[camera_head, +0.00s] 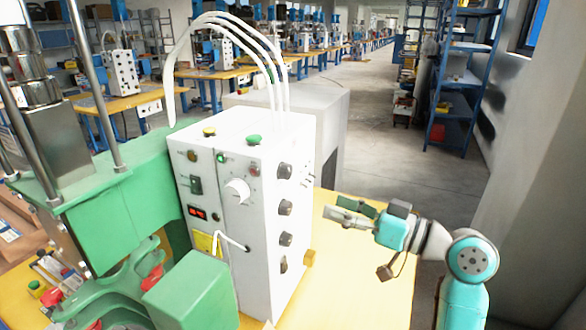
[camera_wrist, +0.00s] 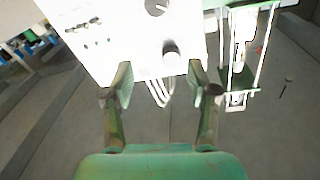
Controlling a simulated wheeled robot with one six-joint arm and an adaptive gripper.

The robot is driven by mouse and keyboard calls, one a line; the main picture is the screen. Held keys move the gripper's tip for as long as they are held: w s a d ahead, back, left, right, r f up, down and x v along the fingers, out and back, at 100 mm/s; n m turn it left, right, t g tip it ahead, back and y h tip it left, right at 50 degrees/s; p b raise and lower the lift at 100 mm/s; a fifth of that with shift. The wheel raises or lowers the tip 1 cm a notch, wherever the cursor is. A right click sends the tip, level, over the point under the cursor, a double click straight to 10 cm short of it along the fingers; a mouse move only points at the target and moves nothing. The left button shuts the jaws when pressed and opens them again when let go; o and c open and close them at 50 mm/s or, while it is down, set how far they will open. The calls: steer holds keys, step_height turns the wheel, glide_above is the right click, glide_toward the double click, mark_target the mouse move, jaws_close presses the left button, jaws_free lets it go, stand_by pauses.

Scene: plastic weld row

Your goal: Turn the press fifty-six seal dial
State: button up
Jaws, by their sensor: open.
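The white control box (camera_head: 250,215) of the press stands on the yellow table. A white round dial (camera_head: 237,190) with a pointer-like grip is on its front face. Several dark knobs (camera_head: 285,207) run down its right side. No label is readable, so I cannot tell which is the seal dial. My gripper (camera_head: 345,214) is to the right of the box, apart from it, pointing left. In the wrist view my gripper (camera_wrist: 160,80) is open and empty, with the overexposed box (camera_wrist: 130,40) beyond.
The green press (camera_head: 130,210) stands directly left of the box. White hoses (camera_head: 235,30) arch above the box's top. A grey cabinet (camera_head: 330,115) is behind it. The yellow tabletop (camera_head: 350,275) is clear to the box's right. A blue shelf rack (camera_head: 455,80) stands farther back.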

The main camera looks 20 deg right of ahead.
mark_target(290, 172)
step_height(290, 172, up, 5)
steer(key=n+g+y, duration=0.1)
steer(key=n, duration=0.2)
steer(key=x, duration=1)
steer(key=shift+w+f, duration=0.1)
steer(key=shift+w, duration=0.05)
jaws_close()
